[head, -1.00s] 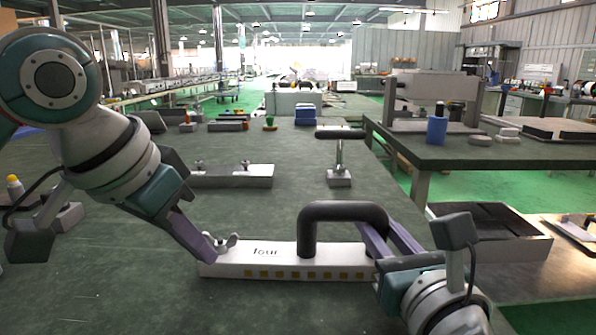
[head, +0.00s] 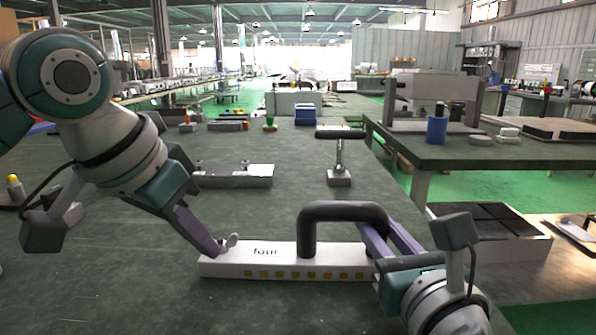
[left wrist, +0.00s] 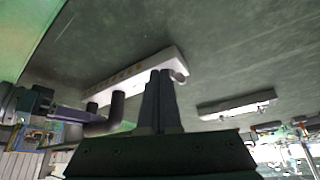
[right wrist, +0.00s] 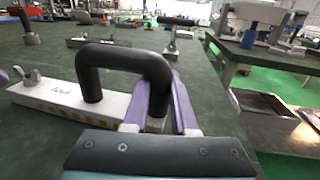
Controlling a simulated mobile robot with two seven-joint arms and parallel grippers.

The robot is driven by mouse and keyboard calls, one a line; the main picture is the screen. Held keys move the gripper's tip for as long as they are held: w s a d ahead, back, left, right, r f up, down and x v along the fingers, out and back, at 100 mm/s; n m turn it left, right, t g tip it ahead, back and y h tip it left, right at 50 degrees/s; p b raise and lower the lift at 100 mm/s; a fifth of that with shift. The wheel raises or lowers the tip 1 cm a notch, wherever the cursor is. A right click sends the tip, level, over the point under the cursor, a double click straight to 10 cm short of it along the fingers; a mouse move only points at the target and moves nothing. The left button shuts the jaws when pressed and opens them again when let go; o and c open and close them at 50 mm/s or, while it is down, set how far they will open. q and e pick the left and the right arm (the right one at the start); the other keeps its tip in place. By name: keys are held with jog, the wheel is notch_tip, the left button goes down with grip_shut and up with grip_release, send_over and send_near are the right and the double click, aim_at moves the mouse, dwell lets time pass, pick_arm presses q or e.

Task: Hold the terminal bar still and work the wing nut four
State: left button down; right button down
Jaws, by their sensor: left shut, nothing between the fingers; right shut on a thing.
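The terminal bar is a white bar (head: 290,262) marked "four", with a row of yellowish squares on its front face. A thick black arched handle (head: 343,212) rises from its right part, and it also shows in the right wrist view (right wrist: 95,60). A small grey wing nut (head: 233,240) stands at the bar's left end, and it shows in the right wrist view too (right wrist: 32,77). My left gripper (head: 219,252) is shut and empty, its tips right beside the wing nut; I cannot tell whether they touch. My right gripper (right wrist: 158,108) is shut on the handle's right leg.
A second bar (head: 235,177) with wing nuts lies farther back on the green-grey table. A T-handled stand (head: 339,178) is behind the black handle. A side table (head: 470,147) stands at the right, with dark trays (head: 490,228) below.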

pick_arm(q)
jog(key=shift+w+a, duration=0.1)
jog(key=shift+a, duration=0.35)
dwell(0.5)
jog(key=shift+w+a, duration=0.2)
jog(key=shift+a, duration=0.1)
jog(key=shift+w+a, duration=0.25)
jog(key=shift+a, duration=0.15)
dwell(0.4)
jog(key=shift+s+a, duration=0.2)
notch_tip(320, 180, up, 6)
dwell(0.4)
